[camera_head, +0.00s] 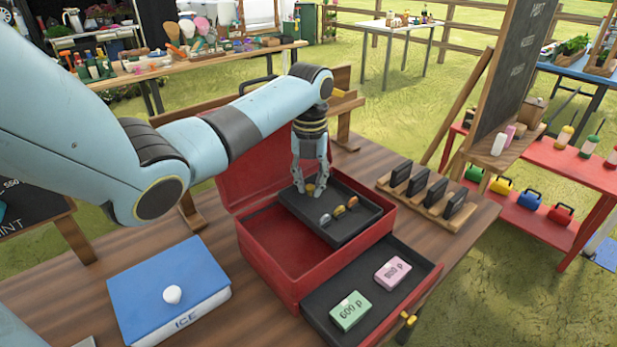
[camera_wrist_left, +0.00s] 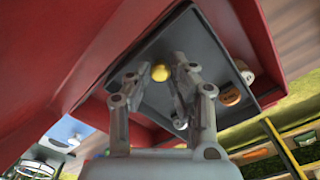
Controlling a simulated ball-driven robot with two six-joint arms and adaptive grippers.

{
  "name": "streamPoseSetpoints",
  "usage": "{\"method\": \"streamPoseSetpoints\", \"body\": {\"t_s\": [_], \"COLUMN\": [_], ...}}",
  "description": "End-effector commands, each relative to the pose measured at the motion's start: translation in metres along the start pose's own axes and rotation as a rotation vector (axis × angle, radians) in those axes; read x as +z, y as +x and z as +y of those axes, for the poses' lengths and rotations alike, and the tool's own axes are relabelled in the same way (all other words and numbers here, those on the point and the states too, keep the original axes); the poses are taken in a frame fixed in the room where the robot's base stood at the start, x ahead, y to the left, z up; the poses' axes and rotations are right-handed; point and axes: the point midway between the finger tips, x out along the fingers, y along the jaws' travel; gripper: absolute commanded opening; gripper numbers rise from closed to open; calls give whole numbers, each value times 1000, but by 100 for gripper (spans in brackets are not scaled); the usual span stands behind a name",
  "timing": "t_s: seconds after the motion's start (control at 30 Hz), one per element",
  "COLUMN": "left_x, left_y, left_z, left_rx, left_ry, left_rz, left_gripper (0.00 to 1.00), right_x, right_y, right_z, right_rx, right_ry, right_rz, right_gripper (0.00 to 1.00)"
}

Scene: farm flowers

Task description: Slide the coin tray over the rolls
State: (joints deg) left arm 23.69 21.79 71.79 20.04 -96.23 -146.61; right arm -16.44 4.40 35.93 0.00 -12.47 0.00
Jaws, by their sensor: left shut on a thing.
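The dark coin tray (camera_head: 355,227) sits in the upper right part of the open red cash box (camera_head: 270,277), with several coins (camera_head: 339,211) on it. In the left wrist view the tray (camera_wrist_left: 205,50) fills the middle. A small round yellow knob (camera_wrist_left: 160,72) stands on it between my fingertips. My left gripper (camera_head: 310,188) points down from above and is shut on this knob. The left part of the box is an empty-looking red well. I see no rolls; the space under the tray is hidden. My right gripper is out of view.
An open drawer (camera_head: 378,308) at the box's front holds a green note bundle (camera_head: 350,311) and a pink one (camera_head: 393,273). A blue-lidded ice box (camera_head: 170,283) stands left. A wooden rack with dark cards (camera_head: 430,197) stands right. The raised red lid is behind the box.

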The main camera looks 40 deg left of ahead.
Motion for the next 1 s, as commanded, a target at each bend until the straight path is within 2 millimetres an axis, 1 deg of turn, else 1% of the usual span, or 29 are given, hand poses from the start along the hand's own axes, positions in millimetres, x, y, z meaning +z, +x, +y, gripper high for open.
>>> {"method": "streamPoseSetpoints", "body": {"t_s": [0.03, 0.07, 0.13, 0.17, 0.23, 0.3, 0.33, 0.4, 0.47, 0.57, 0.63, 0.67, 0.77, 0.83, 1.0], "left_x": [0, -1, -1, -1, -1, -1, -1, -1, -1, -1, -1, -1, 0, 0, 1], "left_y": [1, 1, 2, 2, 3, 2, 2, 2, 2, 2, 2, 1, -7, -18, -56], "left_z": [1, 1, 1, 1, 1, 1, 1, 1, 1, 1, 1, 1, 1, 0, 0], "left_rx": [3, 3, 3, 3, 3, 3, 3, 2, 2, 2, 2, 2, 2, 0, 2], "left_ry": [0, 0, 0, 0, -1, -1, -1, 0, 0, 0, 0, 0, 0, 1, 1], "left_rz": [1, 2, 2, 2, 3, 2, 2, 2, 2, 3, 3, 2, 2, 0, -2], "left_gripper": [0, 0, 0, 0, 0, 0, 24, 30, 30, 30, 30, 30, 30, 30, 30], "right_x": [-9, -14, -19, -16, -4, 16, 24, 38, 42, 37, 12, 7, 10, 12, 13], "right_y": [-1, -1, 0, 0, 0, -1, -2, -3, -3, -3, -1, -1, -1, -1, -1], "right_z": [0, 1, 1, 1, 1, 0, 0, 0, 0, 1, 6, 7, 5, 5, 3], "right_rx": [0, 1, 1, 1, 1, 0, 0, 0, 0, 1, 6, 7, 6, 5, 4], "right_ry": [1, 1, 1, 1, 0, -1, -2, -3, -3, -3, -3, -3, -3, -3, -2], "right_rz": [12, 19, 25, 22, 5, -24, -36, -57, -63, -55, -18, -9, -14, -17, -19], "right_gripper": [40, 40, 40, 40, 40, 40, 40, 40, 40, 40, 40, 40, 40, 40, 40]}}
